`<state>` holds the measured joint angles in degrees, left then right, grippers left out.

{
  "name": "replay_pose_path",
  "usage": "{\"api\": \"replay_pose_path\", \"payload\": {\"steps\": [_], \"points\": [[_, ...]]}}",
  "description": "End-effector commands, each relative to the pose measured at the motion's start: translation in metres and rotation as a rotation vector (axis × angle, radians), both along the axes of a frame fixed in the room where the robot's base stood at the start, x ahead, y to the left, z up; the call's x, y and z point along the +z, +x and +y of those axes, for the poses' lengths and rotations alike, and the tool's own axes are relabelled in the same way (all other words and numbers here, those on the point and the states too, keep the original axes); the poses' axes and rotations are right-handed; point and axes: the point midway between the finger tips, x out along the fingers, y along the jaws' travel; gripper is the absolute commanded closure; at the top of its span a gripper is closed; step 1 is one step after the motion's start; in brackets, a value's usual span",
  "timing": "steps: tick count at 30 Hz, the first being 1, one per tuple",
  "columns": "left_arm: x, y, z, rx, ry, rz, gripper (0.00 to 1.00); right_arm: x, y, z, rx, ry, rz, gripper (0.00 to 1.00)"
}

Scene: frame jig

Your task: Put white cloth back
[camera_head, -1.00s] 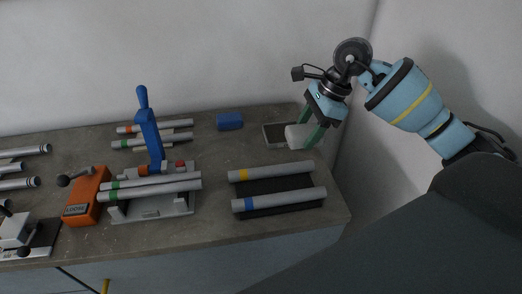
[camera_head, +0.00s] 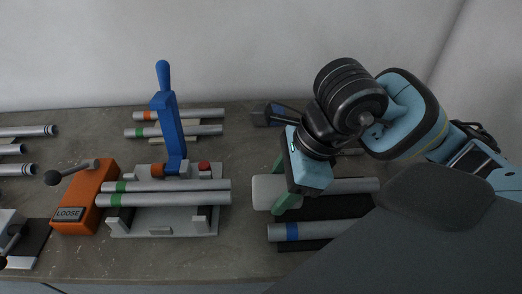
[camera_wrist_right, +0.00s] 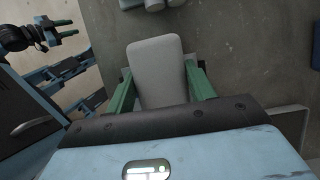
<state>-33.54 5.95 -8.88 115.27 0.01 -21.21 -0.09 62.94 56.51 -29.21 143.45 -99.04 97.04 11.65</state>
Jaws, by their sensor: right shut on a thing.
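The white cloth (camera_head: 268,191) is a pale rounded pad held in my right gripper (camera_head: 284,187), above the near right part of the bench by the dark tube rack. In the right wrist view the cloth (camera_wrist_right: 158,68) sits between the two green fingers (camera_wrist_right: 163,88), which are shut on it. Whether it touches anything below cannot be told. A black and blue arm part with green fingers (camera_wrist_right: 64,30) shows at the upper left of the wrist view, probably my left gripper; its opening is unclear. The left gripper is not in the head view.
A grey jig with a blue upright lever (camera_head: 170,130) holds two green-banded tubes (camera_head: 170,199). An orange block marked LOOSE (camera_head: 84,200) stands left of it. A blue-banded tube (camera_head: 320,231) lies on the dark rack (camera_head: 290,245). My right arm hides the bench's back right.

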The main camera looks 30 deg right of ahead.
Motion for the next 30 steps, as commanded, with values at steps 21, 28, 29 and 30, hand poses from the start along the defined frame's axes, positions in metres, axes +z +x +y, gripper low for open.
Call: {"api": "replay_pose_path", "payload": {"steps": [21,28,29,30], "points": [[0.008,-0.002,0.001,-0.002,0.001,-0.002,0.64,-0.009,0.092,-0.063,-0.006,0.002,0.001,0.67],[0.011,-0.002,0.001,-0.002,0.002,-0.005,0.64,-0.012,0.12,-0.082,-0.003,0.001,0.0,0.67],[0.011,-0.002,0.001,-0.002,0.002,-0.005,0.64,-0.013,0.122,-0.083,-0.002,0.001,-0.001,0.67],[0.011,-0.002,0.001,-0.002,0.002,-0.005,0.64,-0.013,0.124,-0.084,-0.001,0.001,-0.001,0.67]]}}
